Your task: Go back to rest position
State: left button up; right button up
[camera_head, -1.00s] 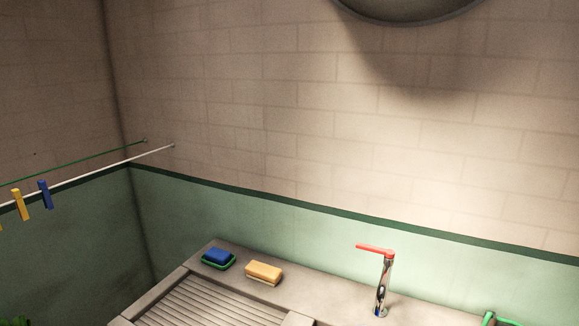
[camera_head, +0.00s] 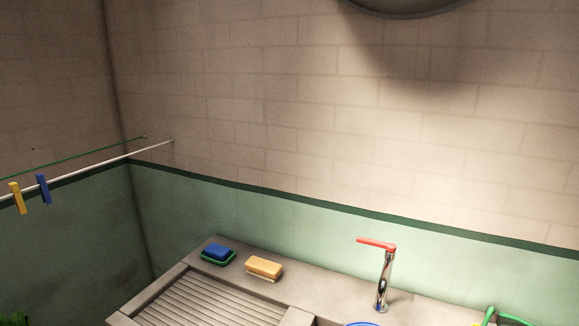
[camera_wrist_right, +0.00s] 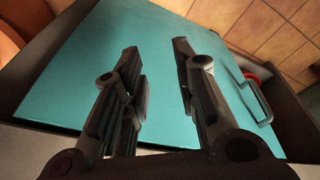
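My right gripper (camera_wrist_right: 157,75) shows in the right wrist view. Its two dark fingers are apart with nothing between them. Behind the fingers is a flat teal panel (camera_wrist_right: 150,35) with a metal handle (camera_wrist_right: 257,100) near its right edge. I cannot tell whether the fingertips touch the panel. Neither gripper shows in the head view, and my left gripper is in no view.
Clothes pegs (camera_head: 43,189) hang on a line at left.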

jog(key=s+d+f+g+b, duration=0.1)
jog(key=s+d+f, duration=0.2)
jog(key=s+f, duration=1.4)
jog(key=shift+f+b, duration=0.35)
jog(key=shift+f, duration=0.35)
